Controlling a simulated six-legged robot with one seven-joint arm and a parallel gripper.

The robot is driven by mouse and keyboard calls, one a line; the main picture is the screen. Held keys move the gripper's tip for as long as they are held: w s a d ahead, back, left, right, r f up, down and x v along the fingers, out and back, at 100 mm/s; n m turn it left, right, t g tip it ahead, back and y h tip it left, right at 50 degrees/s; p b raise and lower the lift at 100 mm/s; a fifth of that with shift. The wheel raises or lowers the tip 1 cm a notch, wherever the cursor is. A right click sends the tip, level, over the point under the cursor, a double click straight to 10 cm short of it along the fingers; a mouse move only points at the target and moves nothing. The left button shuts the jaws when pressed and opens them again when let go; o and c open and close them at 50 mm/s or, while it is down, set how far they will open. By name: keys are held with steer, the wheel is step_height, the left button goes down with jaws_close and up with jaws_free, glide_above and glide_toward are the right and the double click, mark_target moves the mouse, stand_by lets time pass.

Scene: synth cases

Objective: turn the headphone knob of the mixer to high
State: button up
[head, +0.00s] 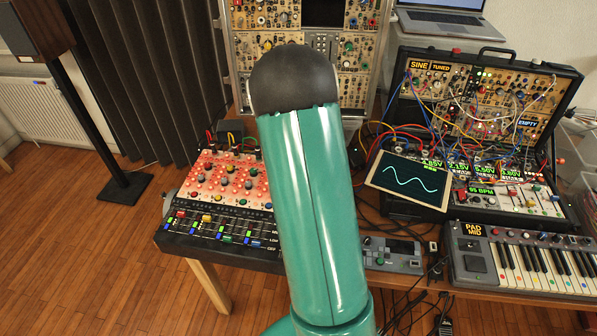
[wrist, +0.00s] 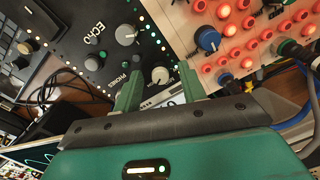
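The mixer (head: 180,243) is a dark case with coloured faders at the left of the table in the head view. In the wrist view a black panel (wrist: 75,60) carries the labels ECHO and PHONES. A pale round knob (wrist: 160,75) sits beside the PHONES label; a larger grey knob (wrist: 126,35) is beside ECHO. My gripper (wrist: 158,71) is open, and the pale knob shows between its two green fingertips. I cannot tell whether the fingers touch it or are still above it. In the head view my arm hides the gripper.
A red-lit panel with a blue knob (wrist: 208,40) and plugged cables lies close to the right finger. In the head view a cabled synth case (head: 480,100), a tilted wave screen (head: 408,183), a small grey box (head: 393,256) and a keyboard (head: 530,265) stand at right.

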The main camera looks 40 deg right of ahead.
step_height(320, 180, up, 14)
steer(key=shift+s, duration=0.25)
stand_by(0.3)
stand_by(0.4)
steer(key=s+a+r+n+t, duration=0.1)
steer(key=s+a+r+n, duration=0.25)
steer(key=a, duration=0.45)
steer(key=s+a+r+n+t, duration=0.1)
steer(key=s+a+r+n, duration=0.25)
steer(key=a, duration=0.45)
steer(key=s+a+r+n+t, duration=0.2)
steer(key=a+r+n, duration=0.15)
steer(key=a, duration=0.55)
steer(key=s+a+n+t, duration=0.1)
steer(key=s+a+n, duration=0.3)
steer(key=s+a, duration=0.2)
steer(key=shift+s+r, duration=0.2)
steer(key=shift+s, duration=0.35)
steer(key=shift+a+n, duration=0.1)
steer(key=shift+n, duration=0.15)
